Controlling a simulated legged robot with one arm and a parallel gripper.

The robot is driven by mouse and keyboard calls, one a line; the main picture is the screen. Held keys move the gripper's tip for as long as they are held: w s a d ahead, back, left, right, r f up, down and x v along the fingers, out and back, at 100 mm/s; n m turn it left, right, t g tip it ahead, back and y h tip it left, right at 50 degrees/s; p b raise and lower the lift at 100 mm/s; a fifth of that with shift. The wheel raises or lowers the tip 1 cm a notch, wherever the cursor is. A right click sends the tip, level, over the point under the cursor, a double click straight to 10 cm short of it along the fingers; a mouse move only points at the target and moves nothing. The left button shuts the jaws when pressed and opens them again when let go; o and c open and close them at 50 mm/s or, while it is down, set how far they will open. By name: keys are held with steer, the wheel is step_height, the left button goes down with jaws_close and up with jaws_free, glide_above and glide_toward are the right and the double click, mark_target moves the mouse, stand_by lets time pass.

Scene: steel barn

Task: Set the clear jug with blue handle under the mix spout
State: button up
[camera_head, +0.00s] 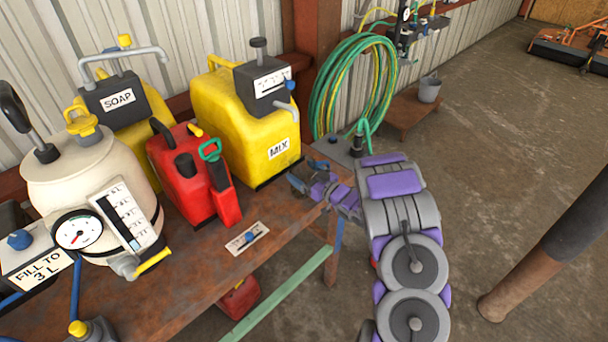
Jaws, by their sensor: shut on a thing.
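The mix container is a yellow can (235,125) marked MIX, standing on the rusty bench. Its grey spout (284,108) points down on the right side, below a dark box and a blue knob. My gripper (302,182), grey and purple, is low over the bench's right end, to the right of and below the mix can. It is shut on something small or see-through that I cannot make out. I cannot pick out the clear jug or its blue handle with certainty.
A red can (194,172), a yellow soap can (128,108) and a cream tank (90,182) with gauges crowd the bench (190,265). A small card (247,238) lies near its front edge. Green hose (345,85) hangs behind. A brown post (540,262) stands at right.

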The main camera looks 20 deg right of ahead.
mark_target(310, 178)
steer(key=o, duration=0.7)
steer(key=shift+a+f, duration=0.1)
steer(key=shift+a, duration=0.25)
steer(key=shift+o, duration=0.5)
steer(key=shift+a+r, duration=0.2)
steer(key=shift+a, duration=0.85)
steer(key=s+d, duration=0.2)
steer(key=s+d+p, duration=0.1)
steer(key=s+d, duration=0.1)
steer(key=s, duration=0.1)
steer(key=shift+s+d+f, duration=0.1)
steer(key=shift+s+d, duration=0.05)
steer(key=shift+d, duration=0.05)
steer(key=s, duration=0.6)
steer(key=w+d+r+g+h, duration=0.3)
steer(key=d+r+g+h, duration=0.15)
steer(key=d+h, duration=0.2)
steer(key=s+a+r+m+g+h, duration=0.3)
steer(key=s+r+m+g+h, duration=0.15)
steer(key=s+r, duration=0.45)
steer(key=s+a+r+g+y, duration=0.2)
steer(key=s+a+g, duration=0.3)
steer(key=s+a, duration=0.8)
steer(key=s+a+r+g+y, duration=0.2)
steer(key=s+a+g, duration=0.2)
steer(key=s+a, duration=0.8)
steer(key=s+p, duration=0.1)
steer(key=s, duration=0.6)
steer(key=shift+s+a+g+y, duration=0.3)
steer(key=shift+a+g+y, duration=0.1)
